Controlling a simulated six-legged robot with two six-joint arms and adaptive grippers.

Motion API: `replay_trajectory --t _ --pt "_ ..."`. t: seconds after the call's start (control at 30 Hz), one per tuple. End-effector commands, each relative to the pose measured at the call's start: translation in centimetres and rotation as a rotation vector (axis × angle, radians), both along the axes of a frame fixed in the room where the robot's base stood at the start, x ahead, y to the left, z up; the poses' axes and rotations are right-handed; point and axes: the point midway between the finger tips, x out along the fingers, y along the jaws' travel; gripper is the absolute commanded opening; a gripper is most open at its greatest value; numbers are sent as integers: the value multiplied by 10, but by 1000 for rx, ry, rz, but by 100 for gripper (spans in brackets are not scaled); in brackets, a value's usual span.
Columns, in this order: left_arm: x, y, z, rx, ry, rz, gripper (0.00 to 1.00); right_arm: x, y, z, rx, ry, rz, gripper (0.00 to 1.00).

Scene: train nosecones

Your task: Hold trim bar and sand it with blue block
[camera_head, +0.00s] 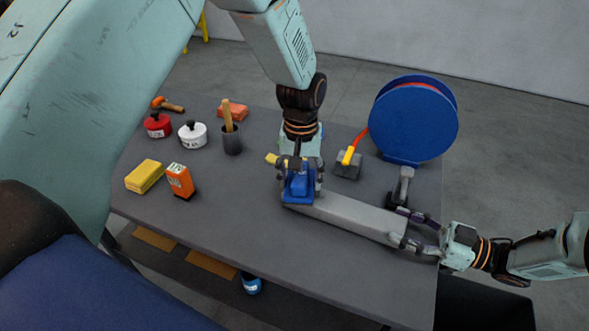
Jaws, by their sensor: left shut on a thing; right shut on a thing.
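The grey trim bar (350,214) lies across the right half of the dark table. My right gripper (420,246) is shut on the bar's right end, near the table's right edge. My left gripper (301,178) points down from above and is shut on the blue block (298,188). The block sits at the left end of the bar and looks to be touching its top. The gripper hides part of the block and of the bar's end.
A blue hose reel (413,120) and a grey block with a yellow-handled valve (347,165) stand behind the bar. A yellow sponge (145,176), orange device (180,181), red pot (157,125), white pot (193,135) and dark cup (231,140) stand left. The front middle is clear.

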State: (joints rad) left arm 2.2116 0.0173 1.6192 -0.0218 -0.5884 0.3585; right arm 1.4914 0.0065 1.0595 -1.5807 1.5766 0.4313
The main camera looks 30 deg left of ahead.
Motion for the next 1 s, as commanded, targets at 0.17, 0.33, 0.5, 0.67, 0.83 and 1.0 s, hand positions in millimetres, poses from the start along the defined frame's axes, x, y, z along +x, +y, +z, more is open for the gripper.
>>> replay_trajectory --t 0.17,0.33,0.5,0.67,0.83,1.0 --pt "-1 -17 -1 2 2 -1 31 0 0 -1 -2 1 0 12" --pt "0 -32 -1 2 2 -2 31 0 0 -1 -1 1 0 12" --pt "-1 -48 -1 2 2 -2 31 0 0 0 -1 1 0 12" --pt "0 -62 -1 2 2 -2 31 0 0 0 -1 1 0 12" --pt "-1 -70 0 -1 2 2 31 0 0 0 -1 1 0 12" --pt "-1 -54 -1 -2 2 4 31 0 0 0 0 1 0 12"
